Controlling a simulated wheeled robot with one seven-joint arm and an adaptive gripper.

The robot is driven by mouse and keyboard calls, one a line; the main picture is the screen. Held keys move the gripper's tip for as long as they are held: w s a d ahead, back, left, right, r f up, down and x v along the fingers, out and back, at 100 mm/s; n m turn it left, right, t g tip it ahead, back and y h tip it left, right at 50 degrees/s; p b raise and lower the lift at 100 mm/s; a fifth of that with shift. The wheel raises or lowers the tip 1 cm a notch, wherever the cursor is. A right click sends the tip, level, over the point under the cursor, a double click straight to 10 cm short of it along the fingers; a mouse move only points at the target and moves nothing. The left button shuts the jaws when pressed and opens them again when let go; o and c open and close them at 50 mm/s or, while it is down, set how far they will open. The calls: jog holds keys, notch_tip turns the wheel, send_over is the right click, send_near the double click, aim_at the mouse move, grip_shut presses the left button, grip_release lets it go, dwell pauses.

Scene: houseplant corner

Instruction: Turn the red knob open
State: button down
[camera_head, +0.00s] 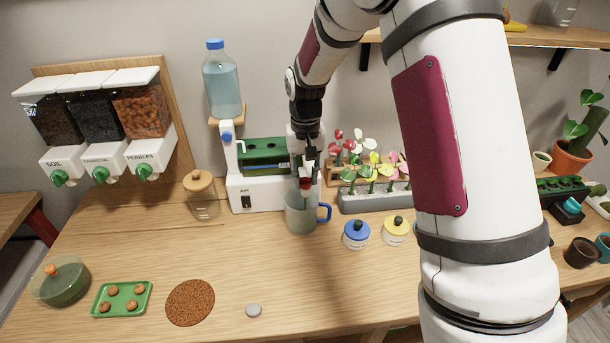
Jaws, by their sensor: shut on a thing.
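The red knob (307,183) shows as a small patch of red on the front of the white machine (262,196), at its right end. My gripper (308,172) has come down from above and is shut on the red knob. The black fingers cover most of the knob, so how far it is turned cannot be told. A translucent grey-green jug (299,216) with a blue handle stands upright just below the knob, on the table.
A water bottle (222,84) stands upside-up at the machine's left. A glass jar (202,199) is left of the machine. Flowers in a grey planter (372,199) and blue-lidded (356,233) and yellow-lidded (395,230) pots are to the right. The table's front middle is mostly clear.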

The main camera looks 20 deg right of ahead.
aim_at(305, 178)
jog(key=shift+m, duration=0.3)
jog(key=c, duration=1.3)
grip_release()
jog(key=shift+a, duration=0.1)
jog(key=shift+r, duration=0.1)
notch_tip(305, 178, up, 12)
jog(key=shift+f, duration=0.1)
